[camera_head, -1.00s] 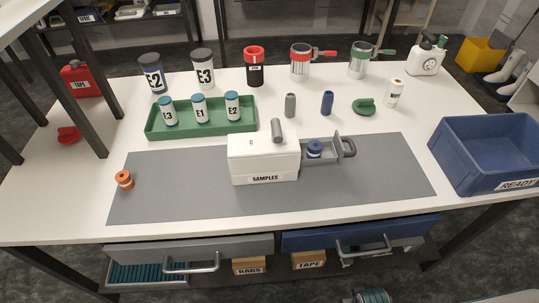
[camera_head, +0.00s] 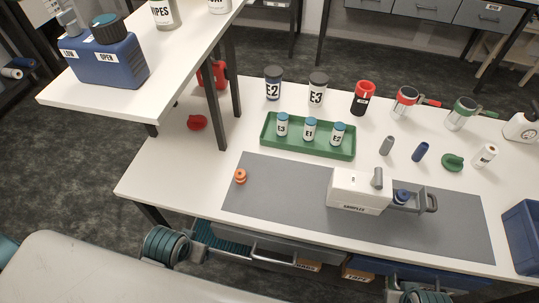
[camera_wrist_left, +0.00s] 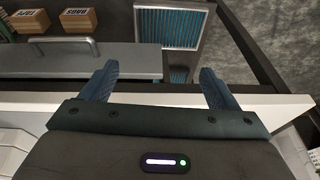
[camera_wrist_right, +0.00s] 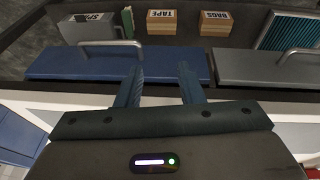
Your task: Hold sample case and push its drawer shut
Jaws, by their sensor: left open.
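The white sample case (camera_head: 345,190), labelled SAMPLES, stands on the grey mat (camera_head: 270,190) in the head view. Its grey drawer (camera_head: 417,209) sticks out to the right, open, with the handle (camera_head: 433,203) at its far end. A blue and white round item (camera_head: 402,196) sits in the drawer. A small grey cylinder (camera_head: 377,178) is at the top of the case. My left gripper (camera_wrist_left: 158,70) is open and empty in front of the bench's lower drawers. My right gripper (camera_wrist_right: 161,68) is also open and empty there. Both are apart from the case.
A green tray (camera_head: 340,152) with three labelled jars stands behind the mat. An orange spool (camera_head: 240,176) lies at the mat's left end. A raised shelf (camera_head: 130,90) overhangs the bench's left. A blue bin (camera_head: 522,235) is at right. The mat left of the case is mostly clear.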

